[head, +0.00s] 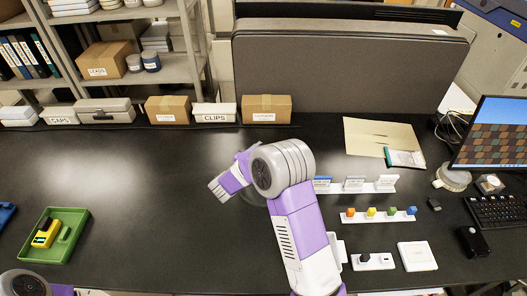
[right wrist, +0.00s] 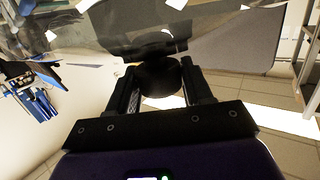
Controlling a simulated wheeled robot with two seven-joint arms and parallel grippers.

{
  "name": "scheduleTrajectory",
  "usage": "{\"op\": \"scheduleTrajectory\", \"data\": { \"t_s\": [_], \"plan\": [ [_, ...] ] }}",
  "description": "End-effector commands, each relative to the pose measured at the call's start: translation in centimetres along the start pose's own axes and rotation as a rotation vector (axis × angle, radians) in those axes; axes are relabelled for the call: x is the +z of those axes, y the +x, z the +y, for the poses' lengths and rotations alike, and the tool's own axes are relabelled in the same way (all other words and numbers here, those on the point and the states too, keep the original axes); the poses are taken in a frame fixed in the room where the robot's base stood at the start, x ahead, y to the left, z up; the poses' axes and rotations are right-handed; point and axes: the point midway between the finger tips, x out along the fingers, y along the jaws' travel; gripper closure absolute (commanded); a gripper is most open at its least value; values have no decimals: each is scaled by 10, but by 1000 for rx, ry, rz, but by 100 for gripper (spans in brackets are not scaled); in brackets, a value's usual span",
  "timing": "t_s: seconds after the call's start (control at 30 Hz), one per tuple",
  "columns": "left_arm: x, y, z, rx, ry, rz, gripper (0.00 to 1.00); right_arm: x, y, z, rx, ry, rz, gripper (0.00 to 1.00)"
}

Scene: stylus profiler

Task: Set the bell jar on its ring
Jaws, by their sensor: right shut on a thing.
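My right gripper (right wrist: 159,88) is shut on a round dark knob (right wrist: 158,76) in the right wrist view. The knob appears to top the clear bell jar (right wrist: 215,22), whose glass spreads across the top of that view. In the head view my right forearm crosses the middle of the bench. The fingers there are hidden behind my wrist, and only a faint glassy edge shows beside it. I cannot make out the ring in either view; it may be hidden by my arm. My left gripper is out of view.
A green tray (head: 77,243) with a yellow device (head: 46,233) lies at left. Boxes (head: 266,109) line the back edge. Racks of small coloured pieces (head: 379,215), a white plate (head: 417,257), a folder (head: 372,131) and a monitor (head: 493,134) stand at right. The bench's left middle is clear.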

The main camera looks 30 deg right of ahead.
Motion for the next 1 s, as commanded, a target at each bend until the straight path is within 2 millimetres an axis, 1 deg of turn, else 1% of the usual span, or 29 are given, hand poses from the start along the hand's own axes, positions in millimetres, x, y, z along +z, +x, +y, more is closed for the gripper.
{"op": "scheduleTrajectory", "data": {
  "t_s": [0.03,0.07,0.2,0.23,0.47,0.57,0.6,0.67,0.77,0.9,1.0],
  "plan": [
    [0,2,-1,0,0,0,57,2,0,0,0,1,2,100],
    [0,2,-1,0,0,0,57,3,0,0,0,-1,-1,48],
    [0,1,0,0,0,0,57,2,0,0,0,-1,-1,27],
    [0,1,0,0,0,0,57,2,0,0,0,-1,-1,24],
    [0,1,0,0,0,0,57,2,0,0,0,-1,-1,24],
    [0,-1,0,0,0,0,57,-2,0,0,0,0,0,24],
    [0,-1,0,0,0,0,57,-2,-4,-1,-2,0,-1,24],
    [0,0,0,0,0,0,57,-1,-12,-1,-4,-1,-2,24],
    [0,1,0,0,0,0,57,-1,-31,-1,-5,-2,-2,24],
    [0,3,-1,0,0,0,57,-1,-63,-2,-6,-1,-1,24],
    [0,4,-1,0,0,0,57,-1,-83,-1,-4,-1,-1,24]
  ]
}}
